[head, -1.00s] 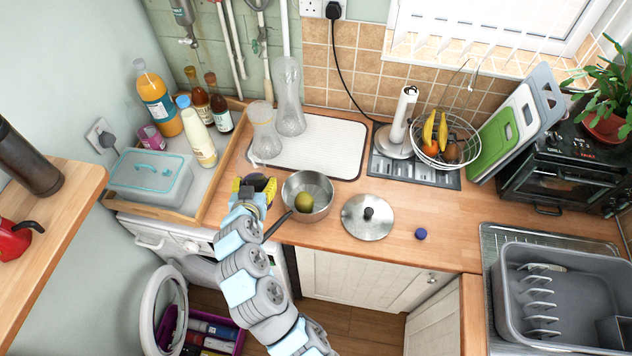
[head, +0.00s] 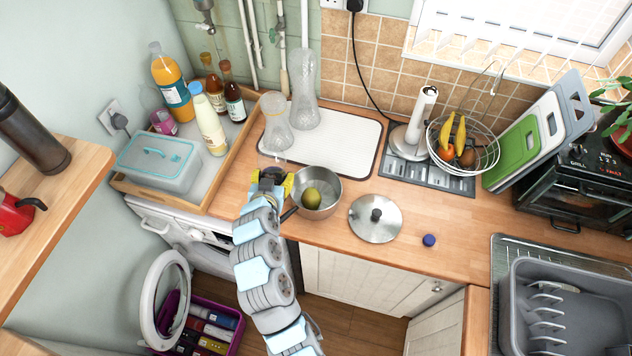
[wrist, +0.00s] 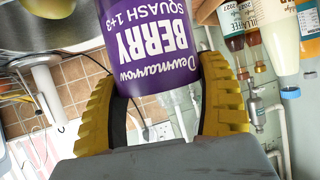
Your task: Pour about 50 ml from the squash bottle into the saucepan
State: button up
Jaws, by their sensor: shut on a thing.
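The squash bottle (wrist: 147,32), with a purple "Berry Squash" label, is between the yellow fingers of my gripper (wrist: 160,92) in the wrist view. My gripper is shut on it. The label and the sauce bottles behind are all inverted there, so the bottle looks roughly upright; its mouth is hidden. In the head view my gripper (head: 271,182) is just left of the saucepan (head: 332,190), and mostly hides the bottle. The saucepan is an open steel pan on the counter with a green fruit (head: 311,198) inside. Its dark handle points toward my arm.
A steel lid (head: 375,222) and a blue cap (head: 429,240) lie right of the saucepan. A wooden tray (head: 170,198) with bottles is at left.

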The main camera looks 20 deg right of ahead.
jog(key=shift+a+f+m+y, duration=0.2)
jog(key=shift+f+m+y, duration=0.15)
jog(key=shift+f, duration=0.6)
jog(key=shift+a+f+m+y+p, duration=0.25)
jog(key=shift+f+y+p, duration=0.15)
jog(key=shift+p, duration=0.5)
jog(key=f+y+p, duration=0.1)
jog(key=f+m+p, duration=0.1)
jog(key=shift+w+a+f+y, duration=0.1)
jog(key=shift+a+f+y, duration=0.2)
jog(key=shift+a+y, duration=0.05)
jog(key=shift+w+a+r+m+y+p, duration=0.1)
jog(key=shift+a+r+m+y+p, duration=0.05)
jog(key=shift+r+m+y+p, duration=0.65)
jog(key=shift+a+f+m+b, duration=0.3)
jog(key=shift+a+f, duration=0.1)
jog(key=shift+f, duration=0.4)
jog(key=shift+w+a+r+m+t+y+b, duration=0.1)
jog(key=shift+a+m+t+y+b, duration=0.25)
jog(key=shift+m+y+b, duration=0.8)
jog(key=shift+a+r+m+t+y+b, duration=0.15)
jog(key=shift+a+m+t+y+b, duration=0.25)
jog(key=shift+b, duration=1.35)
jog(key=shift+w+a+r+m+t+y+b, duration=0.1)
jog(key=shift+a+m+t+y+b, duration=0.2)
jog(key=shift+m+y+b, duration=0.85)
